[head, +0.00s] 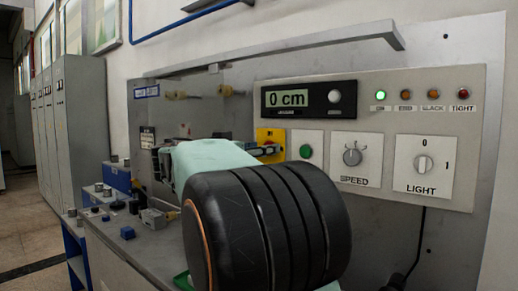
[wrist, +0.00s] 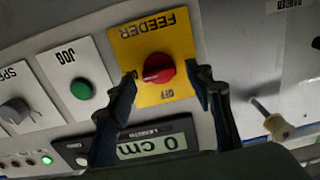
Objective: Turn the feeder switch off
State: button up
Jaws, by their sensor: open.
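The feeder switch is a red knob (wrist: 158,69) on a yellow plate (wrist: 150,38) marked FEEDER, upside down in the wrist view. Its grip bar lies roughly sideways there, and the OFF mark shows below the knob. My gripper (wrist: 161,74) is open, one finger on each side of the knob; I cannot tell whether either touches it. The right finger partly covers the plate's edge. In the head view the yellow plate (head: 266,136) shows beyond my arm, with my gripper (head: 268,150) in front of its lower part; the knob is hidden there.
The display (head: 287,99) reads 0 cm; the green lamp (head: 382,95) is lit. Beside the plate are the green JOG button (wrist: 81,89), the speed knob (head: 352,157) and the light switch (head: 424,163). A peg (wrist: 274,123) sticks out close to my right finger in the wrist view.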

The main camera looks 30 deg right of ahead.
jog(key=c, duration=1.2)
jog(key=shift+o, duration=0.2)
jog(key=shift+n, duration=0.3)
jog(key=shift+w+a+f+n, duration=0.1)
jog(key=shift+w+f+n, duration=0.05)
jog(key=shift+n, duration=4.2)
jog(key=shift+w+f+n, duration=0.1)
jog(key=shift+n, duration=4.25)
